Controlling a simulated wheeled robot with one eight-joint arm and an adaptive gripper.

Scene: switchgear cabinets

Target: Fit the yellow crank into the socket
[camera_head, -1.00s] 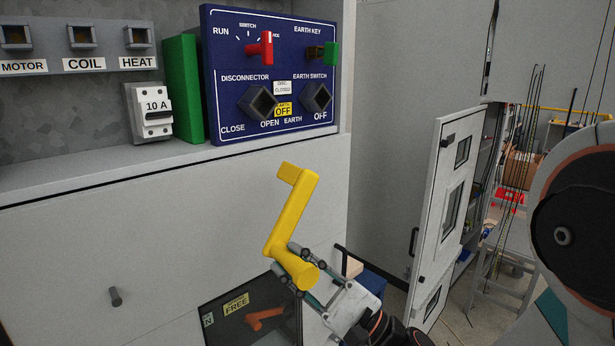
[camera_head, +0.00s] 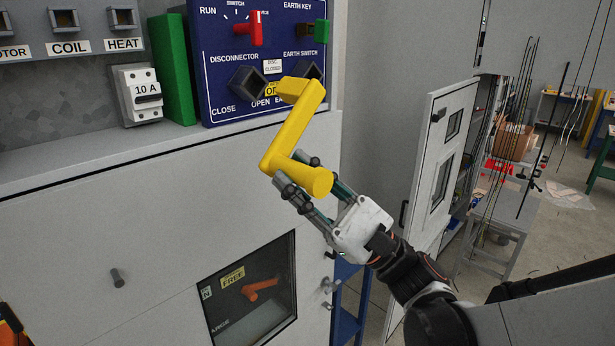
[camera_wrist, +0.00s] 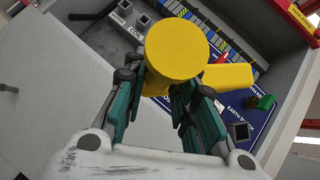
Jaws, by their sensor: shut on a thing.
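My gripper (camera_head: 311,190) is shut on the yellow crank (camera_head: 284,138) near the round end of its handle. The crank's arm slants up and its short end points left, in front of the blue panel (camera_head: 218,64). In the head view that end overlaps the space between the disconnector socket (camera_head: 247,82) and the earth switch socket (camera_head: 308,70); whether it touches the panel cannot be told. In the wrist view the crank's round end (camera_wrist: 177,50) fills the middle between my fingers (camera_wrist: 160,98) and hides much of the panel. The earth switch socket (camera_wrist: 239,131) shows at right.
A red switch (camera_head: 255,28) and a green earth key (camera_head: 320,33) stick out of the panel. A green block (camera_head: 173,68) and a white breaker (camera_head: 141,95) stand left of it. The cabinet ledge (camera_head: 80,172) runs below. An open grey door (camera_head: 437,150) stands at right.

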